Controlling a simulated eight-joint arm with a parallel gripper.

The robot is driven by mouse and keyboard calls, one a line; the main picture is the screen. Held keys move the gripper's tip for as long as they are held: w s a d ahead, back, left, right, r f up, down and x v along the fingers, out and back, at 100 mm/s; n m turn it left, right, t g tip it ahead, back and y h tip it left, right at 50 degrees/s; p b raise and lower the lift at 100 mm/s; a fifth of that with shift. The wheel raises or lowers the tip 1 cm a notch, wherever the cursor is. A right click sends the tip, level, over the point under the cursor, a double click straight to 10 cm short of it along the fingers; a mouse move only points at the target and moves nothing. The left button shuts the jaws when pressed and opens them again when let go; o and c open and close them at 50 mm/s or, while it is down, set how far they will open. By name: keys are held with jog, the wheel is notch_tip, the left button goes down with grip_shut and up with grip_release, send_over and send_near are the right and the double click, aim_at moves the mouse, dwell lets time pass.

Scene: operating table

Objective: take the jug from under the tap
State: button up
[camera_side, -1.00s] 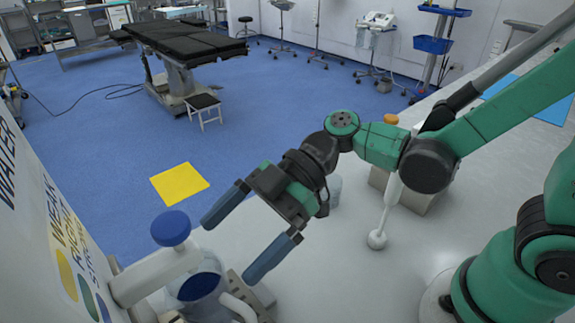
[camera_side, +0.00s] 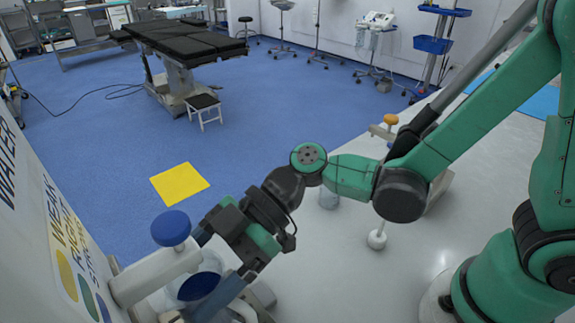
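The clear jug (camera_side: 198,287), with dark blue showing inside it, stands under the white tap (camera_side: 155,277). The tap has a round blue knob (camera_side: 170,228) on top and comes out of the panel at the left. My gripper (camera_side: 203,272) is open at the jug, with one finger on the far side, partly behind the tap, and the other on the near side, covering part of the jug. I cannot tell whether either finger touches it.
The panel (camera_side: 62,235) with printed words closes off the left side. A white rod with a ball end (camera_side: 377,240) and an orange knob (camera_side: 390,119) are farther right. The white tabletop (camera_side: 335,275) is bare at the front middle.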

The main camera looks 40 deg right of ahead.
jog(key=c, duration=0.4)
jog(key=shift+r, duration=0.3)
jog(key=d, duration=1.1)
dwell(1.7)
dwell(0.3)
jog(key=shift+r, duration=1.5)
